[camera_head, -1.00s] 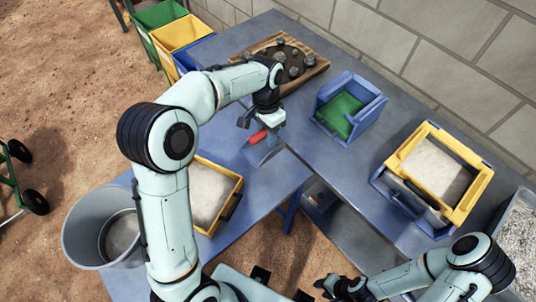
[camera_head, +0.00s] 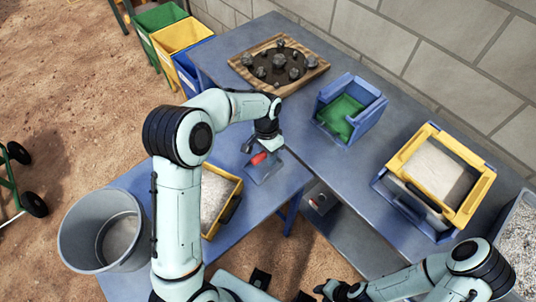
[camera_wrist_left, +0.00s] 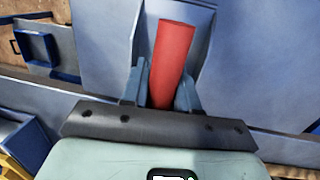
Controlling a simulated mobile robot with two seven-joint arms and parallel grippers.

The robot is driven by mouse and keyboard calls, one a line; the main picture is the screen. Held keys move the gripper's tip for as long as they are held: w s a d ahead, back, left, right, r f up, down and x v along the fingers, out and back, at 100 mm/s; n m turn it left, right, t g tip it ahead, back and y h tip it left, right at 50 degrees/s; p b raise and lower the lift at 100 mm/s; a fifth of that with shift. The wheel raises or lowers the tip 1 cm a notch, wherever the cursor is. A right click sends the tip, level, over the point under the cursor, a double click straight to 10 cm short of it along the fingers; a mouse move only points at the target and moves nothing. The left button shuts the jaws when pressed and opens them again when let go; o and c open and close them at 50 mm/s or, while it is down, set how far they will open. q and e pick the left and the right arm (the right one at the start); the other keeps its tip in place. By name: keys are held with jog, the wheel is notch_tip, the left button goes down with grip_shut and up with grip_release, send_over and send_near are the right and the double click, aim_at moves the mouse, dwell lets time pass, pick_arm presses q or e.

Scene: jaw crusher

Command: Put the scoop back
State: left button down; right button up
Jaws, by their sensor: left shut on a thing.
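The scoop has a red handle (camera_head: 258,158) and a grey-blue pan (camera_head: 266,174). My left gripper (camera_head: 261,147) is shut on the handle, over the front blue table. I cannot tell whether the pan touches the table top. In the left wrist view the red handle (camera_wrist_left: 172,55) stands between the two fingers (camera_wrist_left: 161,90), with part of the pan (camera_wrist_left: 203,32) behind it. My right gripper (camera_head: 330,289) is at the bottom of the head view, away from the scoop; its jaws are too small and dark to read.
A yellow-rimmed sand tray (camera_head: 222,200) is just left of the scoop, and a grey bucket (camera_head: 75,240) is further left. A blue bin with a green inside (camera_head: 349,108), a wooden tray of stones (camera_head: 240,62) and a yellow-framed sand box (camera_head: 404,160) stand on the back table.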

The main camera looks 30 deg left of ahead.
pick_arm(q)
jog(key=shift+f, duration=0.1)
jog(key=c, duration=0.8)
grip_release()
jog(key=shift+c, duration=0.2)
jog(key=r, duration=0.4)
jog(key=w+r+p, duration=0.1)
jog(key=r, duration=0.3)
jog(key=a+r, duration=0.1)
jog(key=r, duration=0.3)
jog(key=shift+w+r, duration=0.1)
jog(key=shift+w, duration=0.1)
pick_arm(e)
jog(key=shift+w+r, duration=0.65)
jog(key=shift+r, duration=0.25)
